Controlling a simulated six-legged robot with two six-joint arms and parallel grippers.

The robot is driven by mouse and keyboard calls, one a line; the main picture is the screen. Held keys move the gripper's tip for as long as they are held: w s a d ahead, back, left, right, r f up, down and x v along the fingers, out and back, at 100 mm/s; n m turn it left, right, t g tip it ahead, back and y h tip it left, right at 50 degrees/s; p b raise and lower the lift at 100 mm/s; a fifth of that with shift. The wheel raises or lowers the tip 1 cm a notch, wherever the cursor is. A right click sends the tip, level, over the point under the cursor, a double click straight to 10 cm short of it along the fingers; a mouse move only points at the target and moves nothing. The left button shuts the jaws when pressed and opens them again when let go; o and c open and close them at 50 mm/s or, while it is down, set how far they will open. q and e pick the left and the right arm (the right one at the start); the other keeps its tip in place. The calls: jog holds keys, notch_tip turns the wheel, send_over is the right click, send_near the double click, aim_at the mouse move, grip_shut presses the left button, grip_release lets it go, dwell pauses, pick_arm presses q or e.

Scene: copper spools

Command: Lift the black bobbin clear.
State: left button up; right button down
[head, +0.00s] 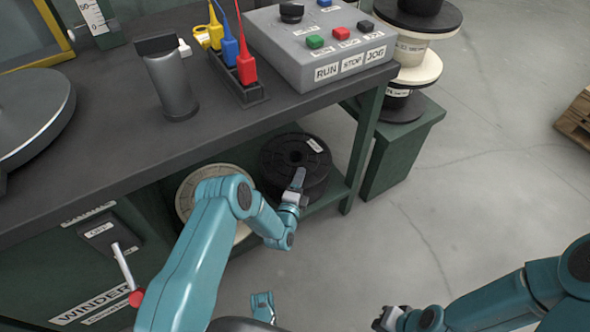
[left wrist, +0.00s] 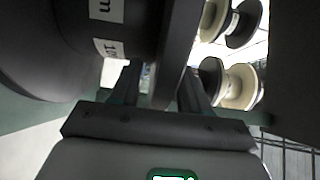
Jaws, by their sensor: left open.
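The black bobbin (head: 283,158) sits on the lower shelf under the bench, with a small white label on its upper face. My left gripper (head: 298,180) is at its near right edge in the head view and partly covers it. In the left wrist view the black bobbin (left wrist: 60,50) fills the upper left, and its flange stands between the two fingers of my left gripper (left wrist: 157,82). The jaws are open around the flange; contact is hard to tell. My right gripper (head: 388,319) is low in the head view, away from the bobbin, its jaws unclear.
A pale spool (head: 187,200) lies on the shelf left of the bobbin, partly behind my left arm. The bench top (head: 215,125) overhangs the shelf. A green stand (head: 400,150) with stacked spools (head: 418,65) is on the right. The floor (head: 430,210) in front is clear.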

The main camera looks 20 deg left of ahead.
pick_arm(q)
grip_shut()
jog(key=shift+r, duration=0.1)
dwell(1.2)
